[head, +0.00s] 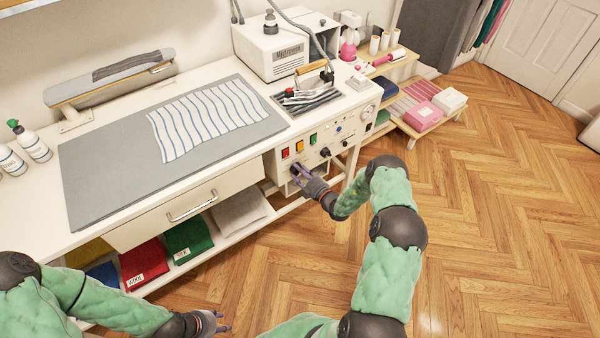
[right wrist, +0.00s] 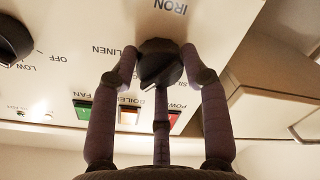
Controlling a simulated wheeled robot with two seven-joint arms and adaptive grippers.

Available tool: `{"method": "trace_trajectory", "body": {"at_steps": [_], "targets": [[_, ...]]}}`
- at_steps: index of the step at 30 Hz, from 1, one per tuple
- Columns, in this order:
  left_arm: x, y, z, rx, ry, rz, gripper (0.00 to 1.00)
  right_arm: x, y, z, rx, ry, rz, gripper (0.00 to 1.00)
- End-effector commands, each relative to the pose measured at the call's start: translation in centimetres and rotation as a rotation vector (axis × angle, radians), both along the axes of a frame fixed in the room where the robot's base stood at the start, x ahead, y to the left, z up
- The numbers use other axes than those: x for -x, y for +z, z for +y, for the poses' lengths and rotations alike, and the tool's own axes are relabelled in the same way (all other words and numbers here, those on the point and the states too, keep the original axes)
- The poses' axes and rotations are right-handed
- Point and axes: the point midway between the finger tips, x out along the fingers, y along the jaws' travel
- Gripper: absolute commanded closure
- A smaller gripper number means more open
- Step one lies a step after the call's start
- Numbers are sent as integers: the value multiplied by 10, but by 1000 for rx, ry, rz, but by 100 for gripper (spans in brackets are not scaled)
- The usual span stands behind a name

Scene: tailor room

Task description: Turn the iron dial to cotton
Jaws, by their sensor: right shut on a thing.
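The iron dial (right wrist: 160,62) is a black knob on the front panel of the ironing station, below the "IRON" label in the upside-down right wrist view. "LINEN" and a partly hidden word starting "SIL" are printed around it; its pointer position is hard to read. My right gripper (head: 299,174) is shut on the dial, its fingers around the knob in the right wrist view (right wrist: 158,85). In the head view it hides the dial. My left gripper (head: 220,322) is empty, fingers apart, low in front of the table.
The panel (head: 312,147) has red, orange and green switches and another black dial (right wrist: 12,42) close by. The iron (head: 312,75) rests on top. A striped cloth (head: 205,118) lies on the grey mat (head: 100,180). The drawer handle (head: 192,205) projects forward. The wooden floor at right is clear.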

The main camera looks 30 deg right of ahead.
Motion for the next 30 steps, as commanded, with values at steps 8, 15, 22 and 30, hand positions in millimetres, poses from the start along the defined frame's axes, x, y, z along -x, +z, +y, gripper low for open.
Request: {"method": "trace_trajectory", "body": {"at_steps": [8, 15, 22, 30], "targets": [[0, -1, 0, 0, 0, 0, 60, -3, 5, -10, -147, -14, 2, 87], [0, -1, 0, 0, 0, 0, 60, -3, 4, -10, -213, -15, 8, 87], [0, -1, 0, 0, 0, 0, 60, -3, 4, -10, -226, -14, 10, 87], [0, -1, 0, 0, 0, 0, 60, -2, 3, -9, -226, -15, 10, 51]]}}
